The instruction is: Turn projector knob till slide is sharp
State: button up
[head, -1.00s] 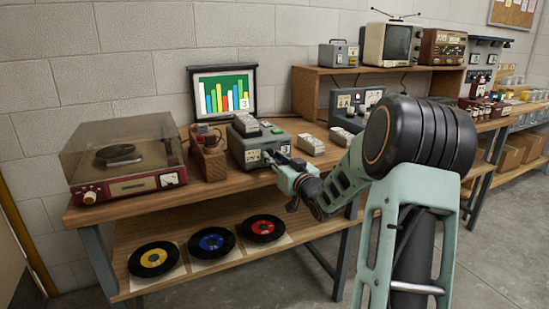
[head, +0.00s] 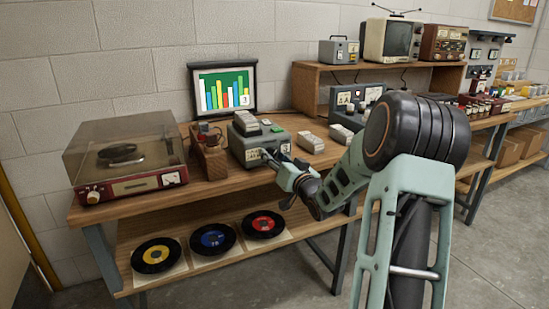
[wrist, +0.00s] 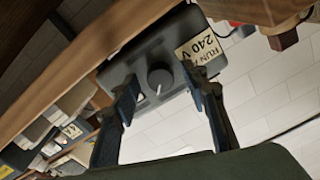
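The grey slide projector (head: 246,145) sits on the wooden bench, and its front also shows in the wrist view (wrist: 200,25). Its round dark knob (wrist: 160,79) is beside a "240 V" label. My gripper (wrist: 160,80) is open, one finger on each side of the knob, with a visible gap to each. In the head view my gripper (head: 272,157) is at the projector's front, and it hides the knob there. The screen (head: 226,92) behind shows a slide of coloured bars with a small number; its exact sharpness is hard to judge at this size.
A record player (head: 125,160) stands left on the bench, and a small wooden-based device (head: 209,155) is close left of the projector. Slide trays (head: 312,142) lie to the right. Records (head: 212,238) lie on the lower shelf. The floor in front is clear.

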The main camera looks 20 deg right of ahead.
jog(key=s, duration=1.2)
jog(key=shift+d, duration=0.2)
